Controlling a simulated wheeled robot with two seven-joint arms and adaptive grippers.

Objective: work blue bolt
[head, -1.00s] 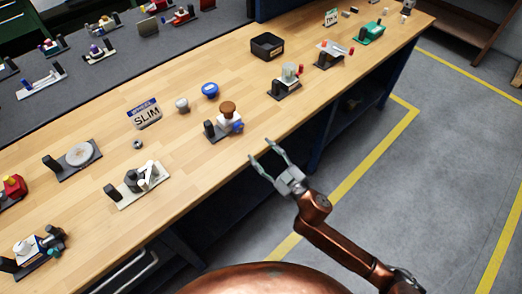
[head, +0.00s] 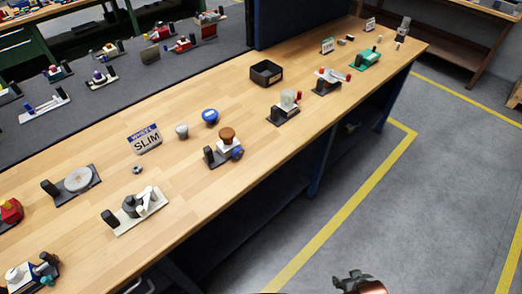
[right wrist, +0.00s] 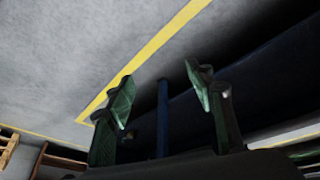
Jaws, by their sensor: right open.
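A small blue bolt-like part (head: 237,153) sits on the front right of a fixture with a white block, a brown round knob (head: 227,134) on top and a black upright (head: 208,155). The fixture stands near the front edge of the wooden bench. My right gripper (head: 350,279) shows only partly at the bottom edge of the head view, over the floor and well away from the fixture. In the right wrist view its fingers (right wrist: 160,76) are spread and empty, with floor and the bench's dark underside beyond. My left gripper is not in view.
The wooden bench (head: 190,192) carries several other fixtures, a black tray (head: 266,73), a blue round cap (head: 210,116), a grey cup (head: 182,131) and a SLIM plate (head: 145,139). The floor in front of the bench is clear, with yellow lines.

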